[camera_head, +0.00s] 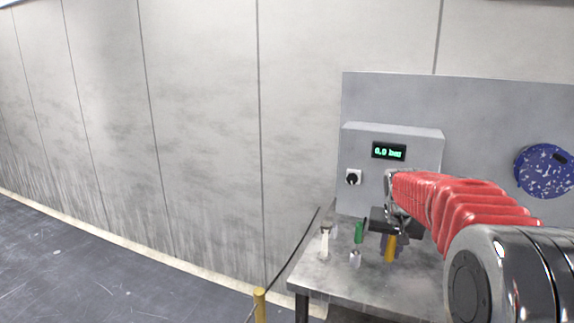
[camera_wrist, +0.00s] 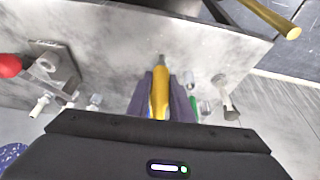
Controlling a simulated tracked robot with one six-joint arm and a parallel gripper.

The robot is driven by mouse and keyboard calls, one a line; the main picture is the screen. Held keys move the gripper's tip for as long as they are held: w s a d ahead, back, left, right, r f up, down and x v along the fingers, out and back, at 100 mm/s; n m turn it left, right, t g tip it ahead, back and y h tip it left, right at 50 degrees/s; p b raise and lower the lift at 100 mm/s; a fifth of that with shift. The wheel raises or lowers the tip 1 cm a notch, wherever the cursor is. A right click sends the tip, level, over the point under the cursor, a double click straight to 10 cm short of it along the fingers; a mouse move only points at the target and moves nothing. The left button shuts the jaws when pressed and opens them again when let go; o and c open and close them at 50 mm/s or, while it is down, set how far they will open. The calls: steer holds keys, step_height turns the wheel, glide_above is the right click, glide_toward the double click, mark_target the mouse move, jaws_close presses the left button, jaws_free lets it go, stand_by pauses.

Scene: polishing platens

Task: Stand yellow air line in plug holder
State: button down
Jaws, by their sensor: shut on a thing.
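The yellow air line (camera_head: 390,249) hangs upright below my gripper, just above or at the bench top; I cannot tell if it touches. In the wrist view the yellow air line (camera_wrist: 160,92) shows between purple-grey fingers, its metal tip pointing away from the camera. My gripper (camera_wrist: 161,98) is shut on it. In the head view my gripper (camera_head: 388,238) is partly hidden by its dark body. Several small pale fittings stand on the bench, one of them (camera_head: 355,259) near a green piece (camera_head: 359,232). I cannot tell which is the plug holder.
The grey bench (camera_head: 318,274) has a back panel with a pressure box (camera_head: 420,145) reading 0.0 bar. A blue speckled disc (camera_head: 545,170) is on the panel. A metal bracket (camera_wrist: 62,70) with a red knob (camera_wrist: 9,65) stands at left in the wrist view. A yellow post (camera_head: 259,305) stands by the bench.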

steer(key=shift+w+a+f, duration=0.1)
steer(key=shift+a+f, duration=0.05)
steer(key=shift+f, duration=0.3)
steer(key=s+a+f+n, duration=0.2)
steer(key=s+a+f, duration=0.2)
steer(key=a+f, duration=0.2)
steer(key=s+a+f+n+y, duration=0.1)
steer(key=s+a+f+n, duration=0.1)
steer(key=s+a+f, duration=0.2)
step_height(320, 180, down, 4)
steer(key=shift+s+a+f+y, duration=0.25)
steer(key=shift+s+a+y, duration=0.1)
steer(key=shift+a, duration=0.6)
